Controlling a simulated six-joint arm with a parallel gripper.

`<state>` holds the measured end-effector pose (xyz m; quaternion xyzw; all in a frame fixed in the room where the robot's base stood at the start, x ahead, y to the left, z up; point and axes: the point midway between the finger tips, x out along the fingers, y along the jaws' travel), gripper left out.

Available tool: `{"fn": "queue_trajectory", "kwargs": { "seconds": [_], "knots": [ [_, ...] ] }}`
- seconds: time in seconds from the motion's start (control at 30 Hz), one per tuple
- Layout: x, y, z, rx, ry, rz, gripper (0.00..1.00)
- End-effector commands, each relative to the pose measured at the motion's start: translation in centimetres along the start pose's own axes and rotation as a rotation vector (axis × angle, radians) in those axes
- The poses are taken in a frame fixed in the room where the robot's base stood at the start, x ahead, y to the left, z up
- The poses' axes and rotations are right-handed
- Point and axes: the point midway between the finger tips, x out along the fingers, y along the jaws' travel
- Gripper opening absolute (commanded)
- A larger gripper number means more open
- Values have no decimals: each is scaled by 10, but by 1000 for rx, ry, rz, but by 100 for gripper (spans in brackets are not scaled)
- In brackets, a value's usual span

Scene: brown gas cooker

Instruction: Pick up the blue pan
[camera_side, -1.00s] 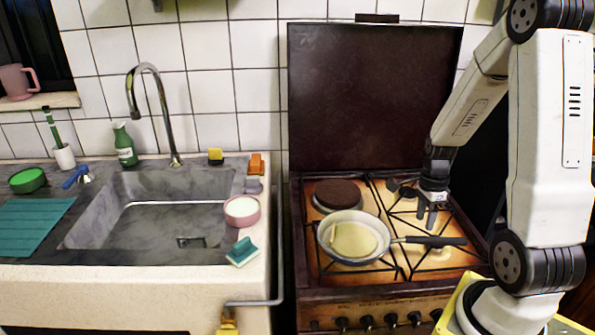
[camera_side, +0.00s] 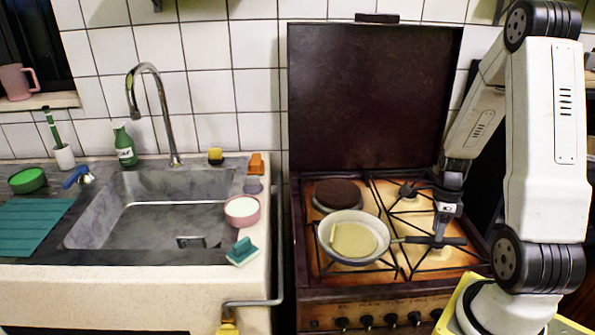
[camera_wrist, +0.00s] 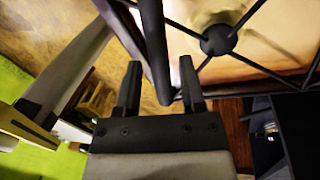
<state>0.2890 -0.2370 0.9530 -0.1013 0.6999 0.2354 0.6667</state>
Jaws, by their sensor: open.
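The pan (camera_side: 372,258) sits on the front left of the cooker's hob in the side view. It looks pale grey-white rather than blue and holds something flat and pale yellow (camera_side: 352,240). Its dark handle (camera_side: 457,241) points right. My gripper (camera_side: 439,237) is low over the handle, pointing down. In the wrist view my gripper (camera_wrist: 160,72) is open, and a dark bar (camera_wrist: 153,45), seemingly the handle, runs between its two fingers. I cannot tell whether either finger touches it.
The brown cooker (camera_side: 340,298) has its lid (camera_side: 370,95) raised behind. A dark round lidded item (camera_side: 338,194) stands behind the pan. Black grates (camera_side: 410,215) lie around and under the handle. A sink (camera_side: 150,215) is on the left, with a pink bowl (camera_side: 241,218) on its edge.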

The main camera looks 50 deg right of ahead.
Motion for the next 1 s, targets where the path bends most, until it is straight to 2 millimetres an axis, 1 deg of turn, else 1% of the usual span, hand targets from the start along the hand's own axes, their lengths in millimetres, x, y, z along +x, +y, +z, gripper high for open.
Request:
{"fn": "queue_trajectory", "kwargs": {
  "seconds": [0.27, 0.37, 0.73, 0.83, 1.0],
  "knots": [
    [4, 0, 0, -1, 0, 0, 51],
    [10, 1, -1, -1, 0, 2, 51],
    [44, 2, -2, -2, 0, 2, 51],
    [50, 2, -2, -2, 0, 1, 51],
    [52, 2, -2, -2, 0, -1, 51]
  ]
}}
